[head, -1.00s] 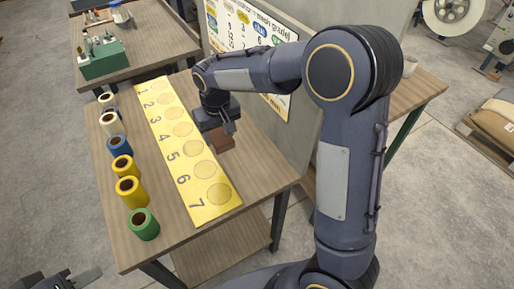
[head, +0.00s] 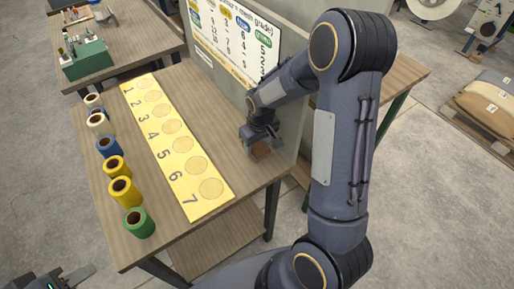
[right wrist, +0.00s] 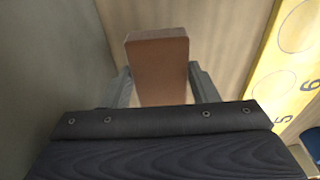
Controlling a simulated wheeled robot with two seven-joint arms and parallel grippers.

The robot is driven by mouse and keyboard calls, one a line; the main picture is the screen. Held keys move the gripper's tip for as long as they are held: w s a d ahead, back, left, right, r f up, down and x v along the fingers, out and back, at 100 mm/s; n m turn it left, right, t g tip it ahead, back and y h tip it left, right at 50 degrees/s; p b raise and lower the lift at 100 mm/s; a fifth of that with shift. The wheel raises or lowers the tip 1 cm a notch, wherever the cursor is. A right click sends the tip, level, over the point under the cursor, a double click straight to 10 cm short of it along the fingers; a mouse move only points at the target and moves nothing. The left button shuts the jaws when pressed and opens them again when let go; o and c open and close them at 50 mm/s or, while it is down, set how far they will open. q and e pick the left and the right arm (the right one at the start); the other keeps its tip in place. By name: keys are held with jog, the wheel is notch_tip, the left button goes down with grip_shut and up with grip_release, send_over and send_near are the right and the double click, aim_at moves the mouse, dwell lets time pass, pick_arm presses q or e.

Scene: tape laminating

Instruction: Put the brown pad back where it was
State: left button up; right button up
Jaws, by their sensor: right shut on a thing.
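The brown pad (head: 261,151) is a small reddish-brown block. My right gripper (head: 258,143) is shut on it, near the right side of the table beside the upright board. In the right wrist view the brown pad (right wrist: 160,68) sits between the two grey fingers. I cannot tell whether it touches the table. The yellow strip (head: 178,150) with numbered circles 1 to 7 lies to the left of the gripper. My left gripper (head: 78,277) is only partly in view at the bottom left, away from the table, and its opening is unclear.
Several tape rolls, white, blue, yellow and green (head: 138,222), stand along the table's left edge. A guide board (head: 235,40) stands along the right edge, close to my right gripper. The wood between strip and board is free.

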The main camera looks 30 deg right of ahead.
aim_at(258, 146)
jog(key=shift+f, duration=1.45)
jog(key=shift+f, duration=0.1)
jog(key=shift+f, duration=0.15)
jog(key=o, duration=1)
